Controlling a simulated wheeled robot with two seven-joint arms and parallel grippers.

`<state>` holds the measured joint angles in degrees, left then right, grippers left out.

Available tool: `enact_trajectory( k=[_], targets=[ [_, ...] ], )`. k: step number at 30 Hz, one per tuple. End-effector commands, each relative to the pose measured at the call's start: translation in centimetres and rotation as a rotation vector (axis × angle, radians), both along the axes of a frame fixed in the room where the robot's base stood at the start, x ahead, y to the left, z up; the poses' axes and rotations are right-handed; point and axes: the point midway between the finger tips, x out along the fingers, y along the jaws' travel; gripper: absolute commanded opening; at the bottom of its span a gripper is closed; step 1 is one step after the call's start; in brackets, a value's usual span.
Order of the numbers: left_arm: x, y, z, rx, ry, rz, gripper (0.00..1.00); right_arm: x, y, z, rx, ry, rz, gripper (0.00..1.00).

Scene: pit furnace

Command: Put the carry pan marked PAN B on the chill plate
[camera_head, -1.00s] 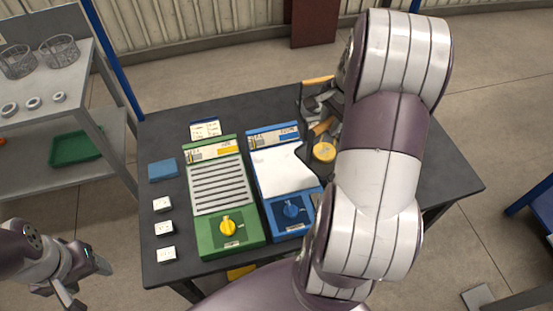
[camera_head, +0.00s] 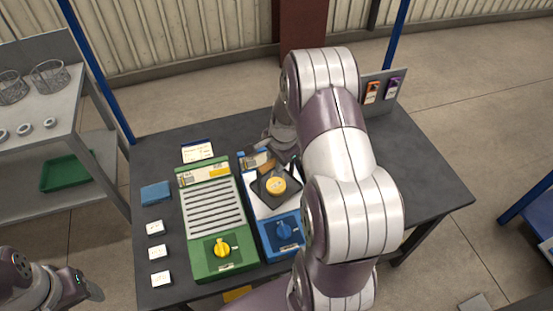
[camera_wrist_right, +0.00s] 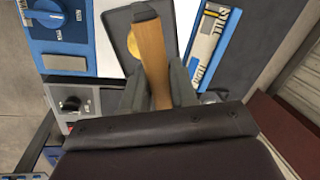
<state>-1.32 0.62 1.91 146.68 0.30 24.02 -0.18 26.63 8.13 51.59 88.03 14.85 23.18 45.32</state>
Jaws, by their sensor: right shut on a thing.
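A dark square pan (camera_head: 267,201) with a yellow round piece (camera_head: 276,185) in it is over the white top of the blue chill plate unit (camera_head: 283,234). Whether it touches the plate cannot be told. I can read no PAN B mark on it. In the wrist view the pan (camera_wrist_right: 122,29) lies over the white plate (camera_wrist_right: 108,56). My right gripper (camera_wrist_right: 158,88) is shut on the pan's wooden handle (camera_wrist_right: 151,52). In the head view my right arm partly covers the gripper and the blue unit. My left gripper (camera_head: 88,289) is low at the left, away from the table.
A green slatted unit (camera_head: 212,210) with a yellow knob stands left of the blue one. A blue block (camera_head: 156,194) and several white blocks line the left side. A panel (camera_head: 380,92) with orange and purple tags stands at the back right. The table's right side is clear.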

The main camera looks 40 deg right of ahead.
Motion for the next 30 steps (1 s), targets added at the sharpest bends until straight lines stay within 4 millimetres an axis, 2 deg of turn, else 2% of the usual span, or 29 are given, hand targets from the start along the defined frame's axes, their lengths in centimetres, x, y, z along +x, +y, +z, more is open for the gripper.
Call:
enact_trajectory(
  k=[6, 7, 9, 17, 20, 30],
  targets=[
    [0.0, 0.0, -0.2, 0.0, 0.0, 0.0, 0.63, 0.0, 0.0, -0.3, 0.0, -0.001, 0.0, 0.0],
    [0.0, 0.0, -0.2, 0.0, 0.0, 0.0, 0.63, 0.0, 0.0, -0.3, 0.001, 0.001, 0.0, 0.34],
    [0.0, 0.0, -0.1, 0.0, 0.0, 0.0, 0.63, 0.0, 0.0, -0.3, 0.001, 0.001, 0.0, 0.53],
    [0.0, 0.0, -0.1, 0.0, 0.0, 0.0, 0.63, 0.0, 0.0, -0.2, 0.001, 0.001, 0.0, 0.53],
    [0.0, 0.0, 0.1, 0.0, 0.0, 0.0, 0.63, -0.1, 0.0, 0.7, 0.0, -0.001, 0.001, 0.53],
    [0.0, 0.0, 0.4, 0.0, 0.0, 0.0, 0.63, -1.7, -0.2, 9.0, -0.002, -0.003, 0.002, 0.53]
  ],
)
